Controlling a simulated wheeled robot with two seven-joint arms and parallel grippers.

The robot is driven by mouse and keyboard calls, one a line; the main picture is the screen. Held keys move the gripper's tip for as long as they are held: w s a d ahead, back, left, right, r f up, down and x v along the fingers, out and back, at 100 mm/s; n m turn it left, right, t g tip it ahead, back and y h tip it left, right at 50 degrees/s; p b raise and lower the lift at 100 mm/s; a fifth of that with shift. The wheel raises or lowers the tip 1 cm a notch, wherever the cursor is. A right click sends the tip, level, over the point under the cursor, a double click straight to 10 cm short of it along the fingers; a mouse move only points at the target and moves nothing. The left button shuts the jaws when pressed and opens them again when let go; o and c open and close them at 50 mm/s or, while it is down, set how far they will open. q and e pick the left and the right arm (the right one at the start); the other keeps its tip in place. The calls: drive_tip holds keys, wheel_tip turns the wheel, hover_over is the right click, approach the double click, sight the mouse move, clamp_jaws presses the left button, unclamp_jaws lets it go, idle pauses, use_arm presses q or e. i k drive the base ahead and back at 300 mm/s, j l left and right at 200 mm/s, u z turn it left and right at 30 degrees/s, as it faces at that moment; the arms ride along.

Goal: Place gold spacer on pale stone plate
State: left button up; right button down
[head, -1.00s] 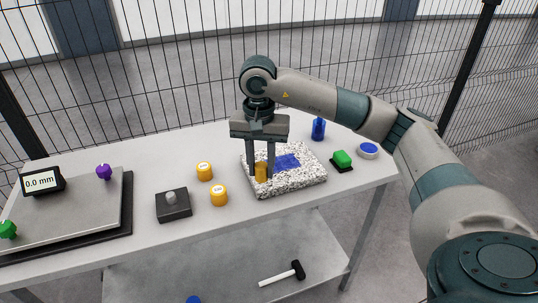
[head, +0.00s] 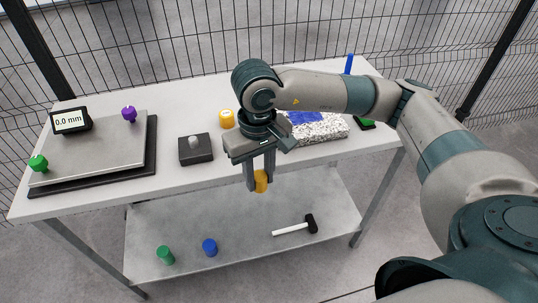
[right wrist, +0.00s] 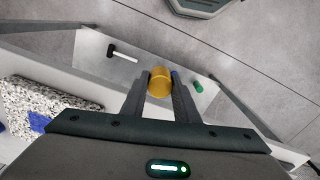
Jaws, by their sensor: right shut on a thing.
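My right gripper (head: 260,187) is shut on the gold spacer (head: 261,181), a plain gold cylinder upright between its fingers. It hangs in front of the table's front edge, with the lower shelf behind it. The right wrist view shows the spacer (right wrist: 159,82) between the fingertips. A smooth pale grey plate (head: 90,158) on a black base lies at the left of the table, away from the gripper. A speckled white stone slab (head: 325,129) with a blue patch lies behind my right forearm, partly hidden. My left gripper is out of view.
A display (head: 70,121) reading 0.0 mm, a purple knob (head: 129,114) and a green knob (head: 38,163) stand at the smooth plate. A dark block (head: 195,149) and a yellow weight (head: 226,118) stand mid-table. A hammer (head: 295,226) lies on the lower shelf.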

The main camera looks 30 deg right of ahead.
sight(293, 117)
drive_tip(key=k+l+u, duration=0.15)
drive_tip(key=l, duration=0.3)
drive_tip(key=l+u, duration=0.1)
drive_tip(key=l, duration=0.3)
drive_tip(key=k+l+u, duration=0.15)
drive_tip(key=l, duration=0.3)
drive_tip(key=k+l+u, duration=0.1)
drive_tip(key=l, duration=0.3)
drive_tip(key=k+l+u, duration=0.15)
drive_tip(key=k+l, duration=0.1)
drive_tip(key=l, duration=0.1)
